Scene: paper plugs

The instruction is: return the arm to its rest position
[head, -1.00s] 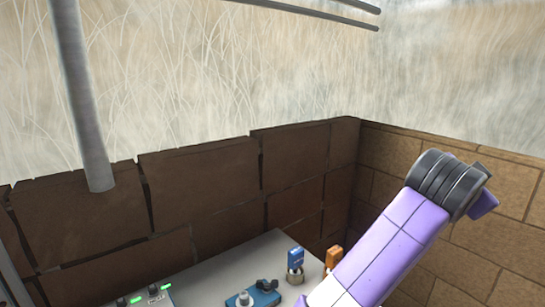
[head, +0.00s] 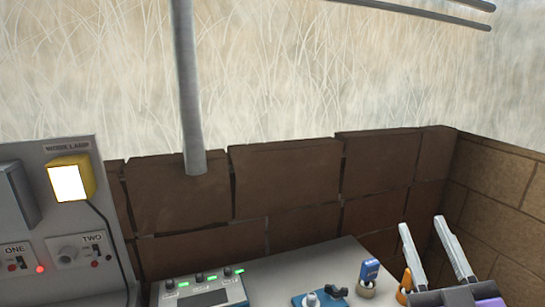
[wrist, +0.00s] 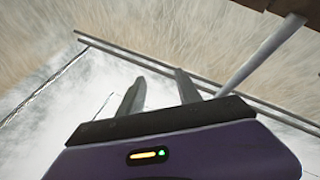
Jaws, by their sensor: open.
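My gripper (head: 429,248) is at the lower right of the head view, in front of the right end of the table. Its two pale fingers point up and stand apart with nothing between them. In the wrist view my gripper (wrist: 160,85) shows two dark fingers, spread and empty, against the pale wall and ceiling. The rest of my arm is mostly below the head view's edge.
A panel with a lit lamp (head: 70,180) stands left. A grey pole (head: 188,90) rises behind.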

